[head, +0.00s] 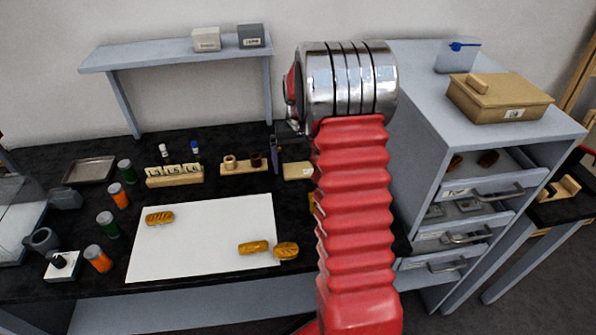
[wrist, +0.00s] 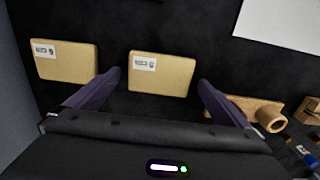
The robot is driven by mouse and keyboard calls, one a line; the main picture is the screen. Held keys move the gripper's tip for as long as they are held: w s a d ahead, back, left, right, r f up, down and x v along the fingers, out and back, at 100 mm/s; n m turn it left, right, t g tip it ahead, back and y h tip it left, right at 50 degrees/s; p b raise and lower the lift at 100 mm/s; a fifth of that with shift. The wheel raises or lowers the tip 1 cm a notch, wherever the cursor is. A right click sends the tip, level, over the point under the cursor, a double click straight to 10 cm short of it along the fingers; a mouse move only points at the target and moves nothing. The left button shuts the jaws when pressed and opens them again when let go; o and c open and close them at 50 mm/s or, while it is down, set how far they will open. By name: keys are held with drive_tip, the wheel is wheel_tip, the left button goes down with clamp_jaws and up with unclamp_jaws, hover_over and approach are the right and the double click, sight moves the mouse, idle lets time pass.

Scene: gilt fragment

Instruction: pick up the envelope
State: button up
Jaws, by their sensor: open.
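Two tan, flat, envelope-like rectangles with white labels lie on the black bench in the wrist view. One envelope (wrist: 161,75) is in the middle; the other envelope (wrist: 65,62) is to its left. The middle one also shows in the head view (head: 297,171), partly hidden by my arm; the other is hidden there. My gripper (wrist: 158,80) is open, its purple fingers pointing down on either side of the middle envelope. Nothing is held. Whether the fingertips touch the bench I cannot tell. One purple finger shows in the head view.
A wooden stand (wrist: 260,112) with a ring lies close to the right finger in the wrist view. A white sheet (head: 205,236) with several golden pieces covers the front bench. Orange and green jars (head: 108,225) stand at left. A grey drawer cabinet (head: 440,120) rises at right.

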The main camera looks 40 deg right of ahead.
sight(299, 167)
drive_tip(key=shift+c, duration=0.6)
drive_tip(key=c, duration=1)
wheel_tip(299, 167, up, 10)
idle(0.4)
